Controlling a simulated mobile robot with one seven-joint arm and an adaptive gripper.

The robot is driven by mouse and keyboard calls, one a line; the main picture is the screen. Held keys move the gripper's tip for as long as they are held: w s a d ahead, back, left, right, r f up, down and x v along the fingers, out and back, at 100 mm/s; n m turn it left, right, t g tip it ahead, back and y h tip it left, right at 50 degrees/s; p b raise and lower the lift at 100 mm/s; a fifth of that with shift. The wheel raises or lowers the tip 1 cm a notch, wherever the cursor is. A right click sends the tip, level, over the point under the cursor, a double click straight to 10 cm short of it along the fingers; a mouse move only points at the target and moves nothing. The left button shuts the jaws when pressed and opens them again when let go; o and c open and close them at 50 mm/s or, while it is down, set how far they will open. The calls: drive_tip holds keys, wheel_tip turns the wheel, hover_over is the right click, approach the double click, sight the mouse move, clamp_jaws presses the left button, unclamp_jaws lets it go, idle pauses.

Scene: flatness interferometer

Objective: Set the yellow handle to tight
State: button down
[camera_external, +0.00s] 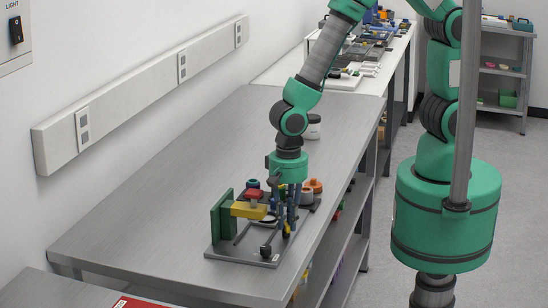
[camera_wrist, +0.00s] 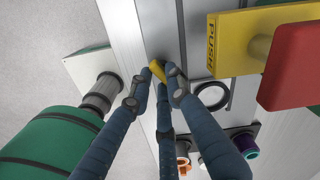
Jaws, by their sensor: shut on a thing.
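The yellow handle (camera_wrist: 157,69) is a small yellow piece between my fingertips in the wrist view. Only its end shows, and my fingers hide the rest. In the external view, a bit of yellow (camera_external: 286,231) shows low between the fingers. My gripper (camera_wrist: 160,82) is shut on it; from outside, my gripper (camera_external: 287,222) reaches down at the right side of the fixture. The fixture's grey base plate (camera_external: 228,252) lies on the bench. No tight marking can be read, so I cannot tell the handle's setting.
A yellow block (camera_wrist: 228,42) marked PUSH, with a red pad (camera_wrist: 292,68), stands right of my fingers. A green upright plate (camera_external: 222,216) stands at the fixture's left. An orange round part (camera_external: 313,185) sits behind my gripper. The steel bench (camera_external: 170,190) is clear to the left.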

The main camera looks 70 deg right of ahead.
sight(286, 223)
drive_tip(key=n+p, duration=0.1)
drive_tip(key=n, duration=0.4)
drive_tip(key=shift+w+n, duration=0.1)
drive_tip(key=shift+n, duration=0.2)
drive_tip(key=n+p, duration=0.1)
drive_tip(key=n, duration=0.4)
drive_tip(key=shift+w+n, duration=0.15)
drive_tip(key=shift+n, duration=0.25)
drive_tip(key=c, duration=1.6)
unclamp_jaws()
drive_tip(key=shift+c, duration=0.2)
drive_tip(key=shift+d, duration=0.1)
drive_tip(key=shift+r, duration=0.15)
wheel_tip(286, 223, up, 12)
